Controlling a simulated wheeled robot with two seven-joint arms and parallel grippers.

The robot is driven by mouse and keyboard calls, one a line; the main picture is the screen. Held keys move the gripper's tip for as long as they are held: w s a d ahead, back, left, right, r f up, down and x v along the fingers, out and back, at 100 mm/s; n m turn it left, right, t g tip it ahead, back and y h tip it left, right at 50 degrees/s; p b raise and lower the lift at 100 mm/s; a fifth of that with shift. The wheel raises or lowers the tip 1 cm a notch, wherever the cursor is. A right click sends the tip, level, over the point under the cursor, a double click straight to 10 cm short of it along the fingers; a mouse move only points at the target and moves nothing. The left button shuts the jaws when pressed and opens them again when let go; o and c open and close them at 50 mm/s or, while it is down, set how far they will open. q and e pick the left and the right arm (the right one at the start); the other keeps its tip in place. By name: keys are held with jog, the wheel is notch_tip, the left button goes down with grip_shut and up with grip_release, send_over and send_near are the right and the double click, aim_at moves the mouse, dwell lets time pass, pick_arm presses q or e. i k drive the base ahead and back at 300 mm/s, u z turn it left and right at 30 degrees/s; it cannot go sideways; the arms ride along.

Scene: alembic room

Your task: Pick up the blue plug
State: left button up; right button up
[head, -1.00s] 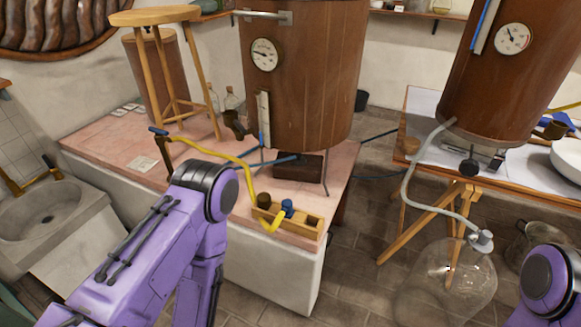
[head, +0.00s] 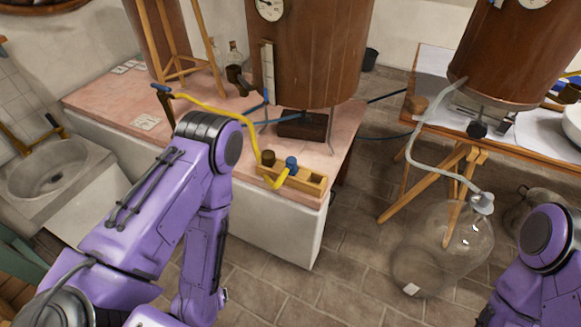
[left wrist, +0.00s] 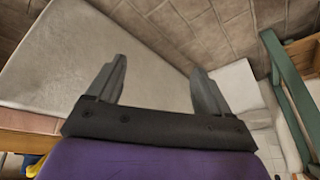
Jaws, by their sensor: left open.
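The blue plug (head: 291,163) stands in a small wooden rack (head: 312,183) at the front right corner of the pink-topped counter. A yellow hose (head: 245,125) runs to the rack beside it. A brown plug (head: 268,157) sits in the same rack to its left. My left arm comes in from the left, in front of the counter; its gripper is hidden or out of frame in the head view. In the left wrist view my left gripper (left wrist: 158,85) is open and empty, its fingers apart before the counter's pale side. My right gripper is not in view.
A large copper-brown vessel (head: 315,60) stands behind the rack. A wooden stool (head: 180,65) stands on the counter at left. A sink (head: 50,175) is at far left. Tiled floor between counter and carboy is clear.

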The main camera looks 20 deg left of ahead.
aim_at(292, 162)
jog(key=k, duration=0.5)
jog(key=u, duration=0.75)
jog(key=i, duration=0.8)
jog(key=z, duration=0.85)
